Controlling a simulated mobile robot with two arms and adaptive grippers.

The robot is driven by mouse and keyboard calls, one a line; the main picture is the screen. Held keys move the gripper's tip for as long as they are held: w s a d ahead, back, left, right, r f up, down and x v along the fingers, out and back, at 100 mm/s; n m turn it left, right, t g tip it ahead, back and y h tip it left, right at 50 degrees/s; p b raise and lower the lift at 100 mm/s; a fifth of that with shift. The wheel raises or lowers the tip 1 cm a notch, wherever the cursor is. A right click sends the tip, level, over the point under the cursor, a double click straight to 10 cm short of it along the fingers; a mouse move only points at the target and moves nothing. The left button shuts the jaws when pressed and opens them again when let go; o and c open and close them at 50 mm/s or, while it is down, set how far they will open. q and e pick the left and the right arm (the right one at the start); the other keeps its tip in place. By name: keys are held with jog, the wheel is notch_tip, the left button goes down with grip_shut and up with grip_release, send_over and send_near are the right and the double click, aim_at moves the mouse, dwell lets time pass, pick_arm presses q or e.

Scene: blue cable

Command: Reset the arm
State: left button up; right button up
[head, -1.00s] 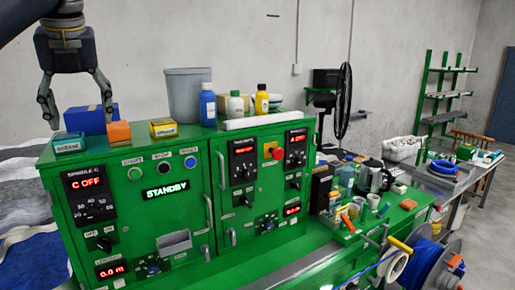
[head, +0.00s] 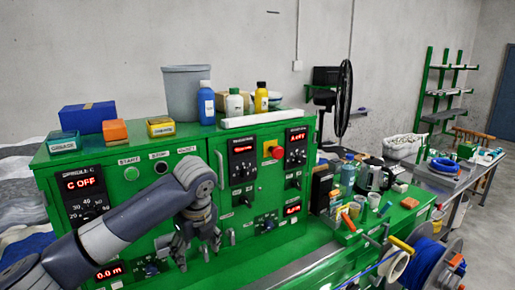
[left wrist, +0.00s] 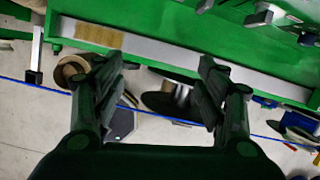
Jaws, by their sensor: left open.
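My left gripper (head: 199,250) is in front of the green control cabinet (head: 140,218), pointing down, open and empty. In the left wrist view its two fingers (left wrist: 160,90) are spread apart over the green bench edge and the floor. A thin blue cable (left wrist: 200,123) runs across that view below the fingers, and I cannot tell how far below. My left arm covers the lower left of the cabinet and its middle display. My right gripper is not in view.
Bottles, boxes and a grey bin (head: 186,90) stand on the cabinet top. A kettle (head: 373,177) and small items crowd the bench to the right. A blue cable reel (head: 428,262) stands at the lower right. A fan (head: 343,98) stands behind.

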pick_arm(q)
jog(key=s+d+f+n+h, duration=0.2)
jog(key=s+d+f+n, duration=0.3)
jog(key=s+f, duration=0.35)
jog(key=s+d+f+n+h, duration=0.3)
jog(key=s+d+f+n, duration=0.15)
jog(key=s+f, duration=0.4)
jog(key=s+a+f+n+y, duration=0.2)
jog(key=s+a+f+n, duration=0.2)
jog(key=s+a+n, duration=0.45)
jog(key=s+a+f+n+y, duration=0.1)
jog(key=s+a+f+n, duration=0.2)
jog(key=s+a+n, duration=0.6)
notch_tip(320, 180, down, 32)
jog(key=s+d+r+m+b, duration=0.1)
jog(key=s+d+m+b, duration=0.15)
jog(key=b, duration=0.45)
jog(key=s+a+f+b, duration=0.1)
jog(key=s+f+b, duration=0.1)
jog(key=s+f, duration=0.3)
jog(key=s+a+f+g+b, duration=0.1)
jog(key=s+f+b, duration=0.2)
jog(key=f, duration=0.9)
jog(key=s+a+f+b, duration=0.1)
jog(key=s+f+b, duration=0.1)
jog(key=s+f, duration=0.6)
jog(key=shift+s+f+g, duration=0.25)
jog(key=shift+g, duration=0.15)
jog(key=shift+n, duration=0.25)
